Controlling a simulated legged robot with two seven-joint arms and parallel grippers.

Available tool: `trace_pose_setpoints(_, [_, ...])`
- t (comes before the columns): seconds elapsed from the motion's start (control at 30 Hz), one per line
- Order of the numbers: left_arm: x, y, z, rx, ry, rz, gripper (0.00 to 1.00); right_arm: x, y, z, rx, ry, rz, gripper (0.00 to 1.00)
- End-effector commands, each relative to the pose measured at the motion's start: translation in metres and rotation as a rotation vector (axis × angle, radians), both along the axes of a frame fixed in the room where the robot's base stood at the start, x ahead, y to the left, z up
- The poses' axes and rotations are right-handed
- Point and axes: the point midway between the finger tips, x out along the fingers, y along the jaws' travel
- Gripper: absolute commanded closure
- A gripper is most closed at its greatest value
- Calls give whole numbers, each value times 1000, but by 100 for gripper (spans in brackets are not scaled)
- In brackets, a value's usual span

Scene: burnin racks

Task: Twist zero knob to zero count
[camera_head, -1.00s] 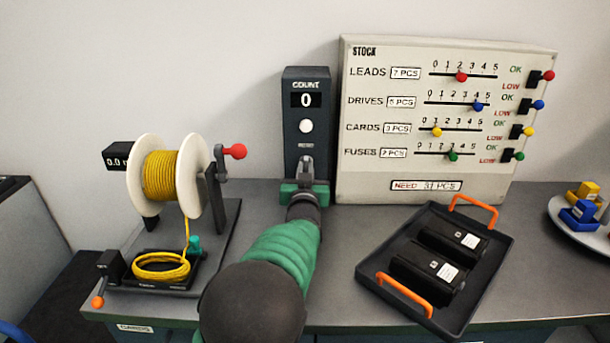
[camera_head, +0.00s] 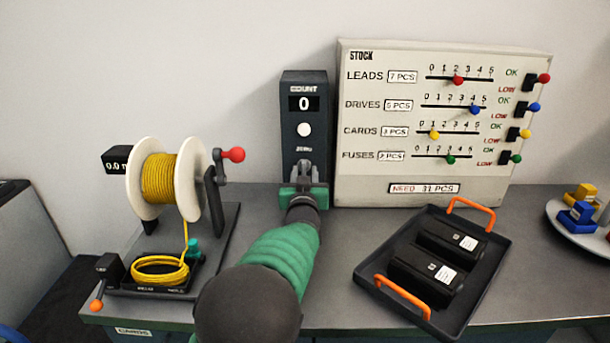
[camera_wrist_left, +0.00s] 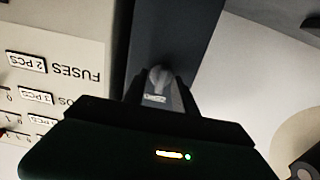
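The dark count box (camera_head: 290,125) stands upright at the back of the bench. Its display (camera_head: 305,104) reads 0, with a white round button (camera_head: 304,130) and a small label below it. The grey zero knob (camera_wrist_left: 158,78) shows in the left wrist view between the fingers of my left gripper (camera_wrist_left: 160,92). In the head view my left gripper (camera_head: 305,174) is at the lower front of the box and largely hides the knob. I cannot tell whether the fingers press on the knob or stand just beside it. My right gripper is not in view.
A stock board (camera_head: 350,185) with sliders and switches stands close to the right of the count box. A black tray (camera_head: 385,295) with orange handles and dark packs lies front right. A yellow cable spool (camera_head: 160,178) stands left.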

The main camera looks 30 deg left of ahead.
Motion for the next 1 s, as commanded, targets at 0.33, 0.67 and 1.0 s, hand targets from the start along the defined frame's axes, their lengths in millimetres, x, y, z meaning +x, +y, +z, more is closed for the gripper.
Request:
trace_pose_setpoints(0.33, [-32, -20, 3, -4, -1, -2, 66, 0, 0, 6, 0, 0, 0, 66])
trace_pose_setpoints(0.67, [-112, -71, 2, -2, 1, -3, 66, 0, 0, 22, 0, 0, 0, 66])
trace_pose_setpoints(1.0, [-143, -89, -1, 1, 2, 0, 66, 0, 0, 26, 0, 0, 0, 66])
